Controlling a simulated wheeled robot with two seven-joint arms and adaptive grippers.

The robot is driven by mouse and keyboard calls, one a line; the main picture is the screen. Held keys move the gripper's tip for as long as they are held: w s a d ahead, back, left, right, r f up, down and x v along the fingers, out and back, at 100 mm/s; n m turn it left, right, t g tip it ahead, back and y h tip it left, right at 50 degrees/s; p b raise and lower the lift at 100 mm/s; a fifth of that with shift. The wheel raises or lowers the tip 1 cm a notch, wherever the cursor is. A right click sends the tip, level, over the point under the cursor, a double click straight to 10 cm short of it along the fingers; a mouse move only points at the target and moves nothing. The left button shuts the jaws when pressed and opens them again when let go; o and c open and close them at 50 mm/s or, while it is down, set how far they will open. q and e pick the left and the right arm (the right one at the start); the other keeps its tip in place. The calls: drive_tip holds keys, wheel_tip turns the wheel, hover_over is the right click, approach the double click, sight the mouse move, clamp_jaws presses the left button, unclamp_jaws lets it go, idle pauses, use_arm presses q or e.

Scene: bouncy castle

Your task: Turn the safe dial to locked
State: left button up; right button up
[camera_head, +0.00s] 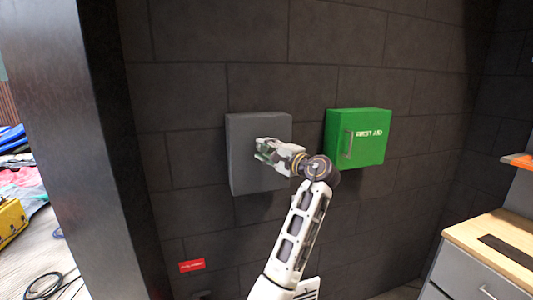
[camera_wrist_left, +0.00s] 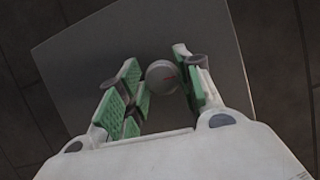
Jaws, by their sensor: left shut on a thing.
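The grey safe (camera_head: 258,124) is a box fixed to the dark block wall, and its front face also fills much of the left wrist view (camera_wrist_left: 90,50). In the head view the gripper hides the dial. My right gripper is in neither view.
A green first aid box (camera_head: 372,152) with a handle hangs on the wall just right of the safe. A wood-topped drawer cabinet (camera_head: 478,268) stands at the lower right. A dark pillar (camera_head: 88,130) rises at the left. A red label (camera_head: 192,265) is low on the wall.

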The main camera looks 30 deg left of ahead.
use_arm(q)
drive_tip(key=shift+n, duration=0.5)
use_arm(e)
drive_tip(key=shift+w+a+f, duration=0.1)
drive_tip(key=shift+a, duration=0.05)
use_arm(q)
drive_tip(key=o, duration=0.9)
drive_tip(key=shift+a, duration=0.1)
drive_tip(key=shift+s+d, duration=0.15)
drive_tip(key=shift+d, duration=0.5)
drive_tip(key=v, duration=1)
drive_tip(key=shift+s+d, duration=0.15)
drive_tip(key=shift+d, duration=0.2)
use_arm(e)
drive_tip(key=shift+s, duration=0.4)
use_arm(q)
drive_tip(key=shift+r, duration=0.1)
